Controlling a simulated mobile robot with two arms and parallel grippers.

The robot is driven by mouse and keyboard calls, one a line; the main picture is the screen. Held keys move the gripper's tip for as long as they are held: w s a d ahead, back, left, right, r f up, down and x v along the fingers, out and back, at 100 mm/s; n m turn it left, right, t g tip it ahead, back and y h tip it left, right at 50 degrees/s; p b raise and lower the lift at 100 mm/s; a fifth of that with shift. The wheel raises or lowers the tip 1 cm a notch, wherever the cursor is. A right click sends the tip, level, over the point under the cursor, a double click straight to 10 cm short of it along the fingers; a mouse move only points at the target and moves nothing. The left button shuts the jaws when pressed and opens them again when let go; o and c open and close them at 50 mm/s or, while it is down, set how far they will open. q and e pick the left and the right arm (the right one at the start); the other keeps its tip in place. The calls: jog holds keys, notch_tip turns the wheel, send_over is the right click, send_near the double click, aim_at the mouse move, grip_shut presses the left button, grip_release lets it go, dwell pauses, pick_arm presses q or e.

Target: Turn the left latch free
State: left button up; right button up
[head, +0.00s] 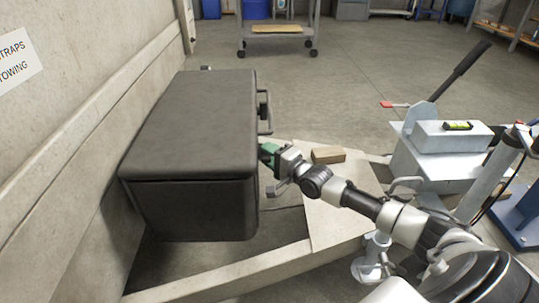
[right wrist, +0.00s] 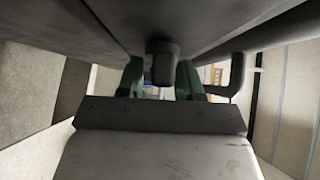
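A dark grey box (head: 190,125) with a closed lid sits against the trailer wall in the head view. My right gripper (head: 268,152) reaches in from the right, its green fingers at the box's right-hand face. In the right wrist view, a dark stubby latch (right wrist: 163,62) hangs between the fingers of my right gripper (right wrist: 160,80). The fingers are apart, one on each side of the latch, with a gap on the left; contact on the right is unclear. In the head view my gripper hides the latch. My left gripper is not in view.
A dark bent handle (head: 264,108) stands out from the same face, farther back; it also shows right of the fingers in the right wrist view (right wrist: 237,75). A wooden block (head: 328,155) lies on the trailer frame (head: 325,215). A grey jack-like unit (head: 440,155) stands at the right.

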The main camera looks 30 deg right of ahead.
jog(key=c, duration=0.4)
jog(key=shift+f, duration=0.1)
